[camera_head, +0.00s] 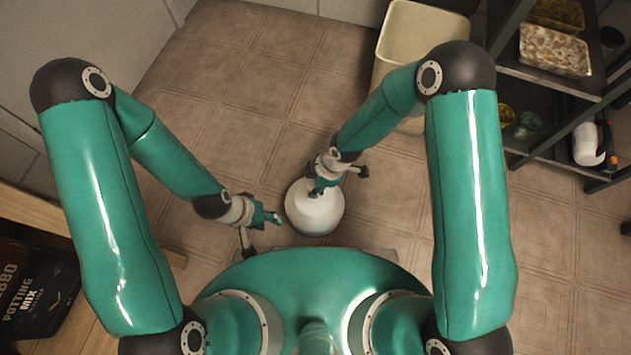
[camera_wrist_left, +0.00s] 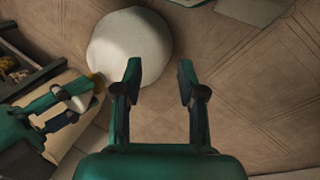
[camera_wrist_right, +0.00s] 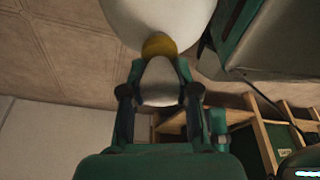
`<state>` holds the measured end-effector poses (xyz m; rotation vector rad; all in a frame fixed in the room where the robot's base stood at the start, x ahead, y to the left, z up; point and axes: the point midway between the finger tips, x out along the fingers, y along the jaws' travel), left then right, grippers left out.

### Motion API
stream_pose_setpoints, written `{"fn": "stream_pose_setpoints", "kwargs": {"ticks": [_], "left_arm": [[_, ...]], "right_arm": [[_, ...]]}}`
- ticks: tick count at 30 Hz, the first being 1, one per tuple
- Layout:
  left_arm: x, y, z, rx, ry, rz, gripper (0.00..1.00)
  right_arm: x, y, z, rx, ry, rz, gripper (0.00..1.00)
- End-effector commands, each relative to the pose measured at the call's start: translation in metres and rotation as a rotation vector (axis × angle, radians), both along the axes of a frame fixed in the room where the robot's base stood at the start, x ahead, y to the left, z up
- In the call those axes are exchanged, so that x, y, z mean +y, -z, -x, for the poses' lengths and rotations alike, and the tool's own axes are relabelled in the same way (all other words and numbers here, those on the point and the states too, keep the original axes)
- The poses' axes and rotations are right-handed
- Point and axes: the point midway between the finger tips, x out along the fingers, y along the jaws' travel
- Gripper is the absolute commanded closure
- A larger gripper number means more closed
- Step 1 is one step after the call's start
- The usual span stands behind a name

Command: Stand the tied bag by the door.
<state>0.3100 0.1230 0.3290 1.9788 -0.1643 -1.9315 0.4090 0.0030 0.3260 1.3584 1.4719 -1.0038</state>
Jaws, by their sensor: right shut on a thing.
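The tied bag (camera_head: 315,212) is a round white bag below my right gripper in the head view. In the right wrist view its white body (camera_wrist_right: 160,18) hangs from a yellow tie (camera_wrist_right: 159,46). My right gripper (camera_head: 322,185) is shut on the bag's gathered neck, above the tie. My left gripper (camera_head: 277,218) is beside the bag on its left, with nothing between its fingers. In the left wrist view its fingers (camera_wrist_left: 160,82) are apart, and the bag (camera_wrist_left: 130,48) is beyond them to the upper left. I cannot tell whether the bag touches the floor.
A cream bin (camera_head: 421,32) stands behind my right arm. A dark shelf rack (camera_head: 565,80) with trays and a white bottle (camera_head: 588,146) is at the right. A potting mix bag (camera_head: 35,290) is at the lower left. The tiled floor (camera_head: 240,90) at the upper left is clear.

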Motion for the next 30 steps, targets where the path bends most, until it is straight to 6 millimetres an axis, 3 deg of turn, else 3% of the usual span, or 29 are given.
{"fn": "stream_pose_setpoints", "kwargs": {"ticks": [12,25,26,30], "left_arm": [[0.0,0.033,0.0,0.0,0.0,0.0,0.6],[0.0,0.035,0.0,0.0,0.0,0.0,0.6],[0.0,0.036,0.0,0.0,0.0,0.0,0.6],[0.0,0.035,0.0,0.0,0.0,0.0,0.6]], "right_arm": [[0.0,0.041,-0.001,-0.004,0.001,-0.001,1.0],[0.0,0.044,-0.001,-0.003,0.0,-0.001,1.0],[0.0,0.045,0.0,0.0,0.0,0.0,0.68],[0.0,0.045,0.0,0.0,0.0,0.0,0.45]]}}
